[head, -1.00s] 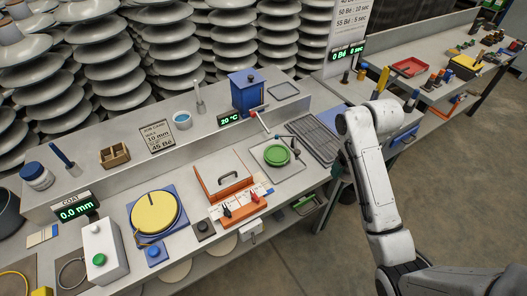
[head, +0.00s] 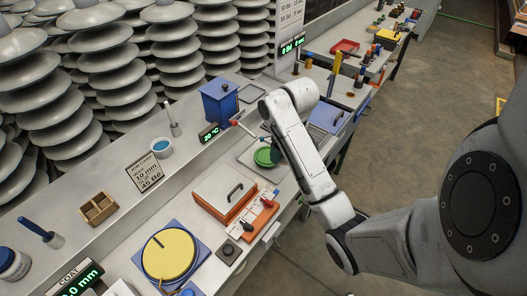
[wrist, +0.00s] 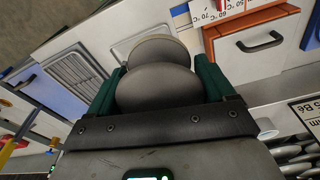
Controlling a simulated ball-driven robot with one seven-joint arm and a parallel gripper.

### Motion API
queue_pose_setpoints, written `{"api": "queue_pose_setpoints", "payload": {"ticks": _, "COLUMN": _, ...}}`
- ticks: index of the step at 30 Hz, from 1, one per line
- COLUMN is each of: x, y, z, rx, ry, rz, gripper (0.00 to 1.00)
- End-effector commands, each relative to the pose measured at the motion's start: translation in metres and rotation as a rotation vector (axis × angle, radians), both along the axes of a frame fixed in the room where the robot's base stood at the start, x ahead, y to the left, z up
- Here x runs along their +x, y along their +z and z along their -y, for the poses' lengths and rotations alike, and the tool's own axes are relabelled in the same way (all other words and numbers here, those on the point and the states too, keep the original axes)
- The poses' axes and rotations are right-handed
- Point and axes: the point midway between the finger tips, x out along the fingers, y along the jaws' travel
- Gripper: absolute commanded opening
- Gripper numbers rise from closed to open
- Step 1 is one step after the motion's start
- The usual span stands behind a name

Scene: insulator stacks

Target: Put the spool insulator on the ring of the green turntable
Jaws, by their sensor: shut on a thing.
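The grey spool insulator (wrist: 155,88) shows in the wrist view as two rounded flanges, held between the green fingers of my gripper (wrist: 158,72). The gripper is shut on it.
An orange box with a handle (head: 224,191) and a yellow disc on a blue base (head: 169,254) stand nearer on the bench. A blue box (head: 219,103) and a red-tipped lever (head: 236,122) are behind the turntable. A wire rack (wrist: 78,70) lies left of the spool.

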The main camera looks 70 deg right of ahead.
Motion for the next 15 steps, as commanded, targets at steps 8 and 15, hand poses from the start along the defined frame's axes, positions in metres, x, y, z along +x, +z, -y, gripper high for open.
{"api": "queue_pose_setpoints", "payload": {"ticks": 8, "x": 0.010, "y": -0.006, "z": 0.005, "rx": 0.002, "ry": 0.004, "rz": 0.001, "gripper": 0.35}}
{"api": "queue_pose_setpoints", "payload": {"ticks": 15, "x": 0.030, "y": -0.025, "z": 0.025, "rx": 0.002, "ry": 0.001, "rz": 0.002, "gripper": 0.35}}
